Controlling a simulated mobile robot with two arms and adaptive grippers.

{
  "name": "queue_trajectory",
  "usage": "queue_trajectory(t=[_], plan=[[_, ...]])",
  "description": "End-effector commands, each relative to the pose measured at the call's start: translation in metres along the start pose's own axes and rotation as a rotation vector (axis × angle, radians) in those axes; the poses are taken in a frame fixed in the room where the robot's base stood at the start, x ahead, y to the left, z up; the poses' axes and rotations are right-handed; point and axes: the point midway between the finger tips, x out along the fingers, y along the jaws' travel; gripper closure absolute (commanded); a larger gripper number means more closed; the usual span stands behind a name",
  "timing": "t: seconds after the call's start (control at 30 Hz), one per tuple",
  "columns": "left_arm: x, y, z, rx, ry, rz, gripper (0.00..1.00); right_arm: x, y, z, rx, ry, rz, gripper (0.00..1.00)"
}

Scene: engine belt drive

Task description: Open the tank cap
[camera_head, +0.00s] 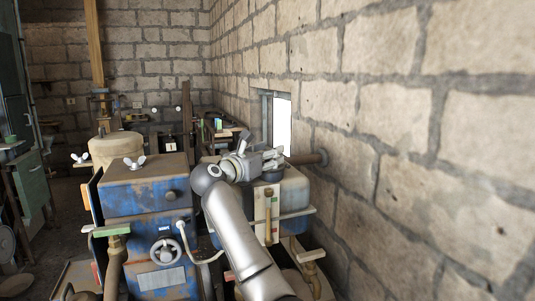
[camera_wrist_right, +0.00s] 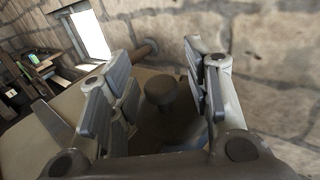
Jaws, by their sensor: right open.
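The tank cap (camera_wrist_right: 160,91) is a dark round knob on top of the tan tank (camera_wrist_right: 60,108). In the right wrist view it stands between the two spread fingers of my right gripper (camera_wrist_right: 158,100), with space on both sides. In the head view my right gripper (camera_head: 268,157) is over the top of the tank (camera_head: 294,190), and a dark round part, probably the cap (camera_head: 272,175), shows just below the fingers. The gripper is open and empty. My left gripper is not in view.
A blue engine block (camera_head: 147,195) with a handwheel (camera_head: 165,252) stands left of the tank. A stone wall (camera_head: 430,150) rises close on the right. A pipe (camera_head: 308,158) runs from the wall behind the tank, near the fingers. A bright window (camera_head: 281,122) is beyond.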

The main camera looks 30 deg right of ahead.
Motion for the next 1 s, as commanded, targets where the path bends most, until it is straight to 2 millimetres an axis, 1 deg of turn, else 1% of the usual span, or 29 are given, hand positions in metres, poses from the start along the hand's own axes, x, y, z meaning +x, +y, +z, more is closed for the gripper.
queue_trajectory(t=[0.03, 0.07, 0.3, 0.4, 0.77, 1.0], plan=[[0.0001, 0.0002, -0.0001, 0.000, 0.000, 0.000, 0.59, -0.0002, 0.0001, 0.0002, 0.000, 0.000, 0.000, 0.55], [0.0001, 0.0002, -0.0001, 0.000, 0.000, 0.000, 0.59, -0.0003, 0.0000, 0.0002, 0.000, 0.000, 0.000, 0.57], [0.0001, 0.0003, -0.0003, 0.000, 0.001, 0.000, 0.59, -0.0005, 0.0000, 0.0004, 0.000, -0.001, 0.000, 0.88], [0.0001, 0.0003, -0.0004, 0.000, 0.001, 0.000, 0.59, -0.0005, 0.0000, 0.0004, 0.000, -0.001, 0.000, 1.00], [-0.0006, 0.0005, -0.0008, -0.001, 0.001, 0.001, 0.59, -0.0005, -0.0001, 0.0015, 0.008, 0.011, 0.000, 1.00], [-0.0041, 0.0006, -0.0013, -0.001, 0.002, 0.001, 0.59, 0.0021, -0.0018, 0.0074, 0.065, 0.090, 0.002, 1.00]])
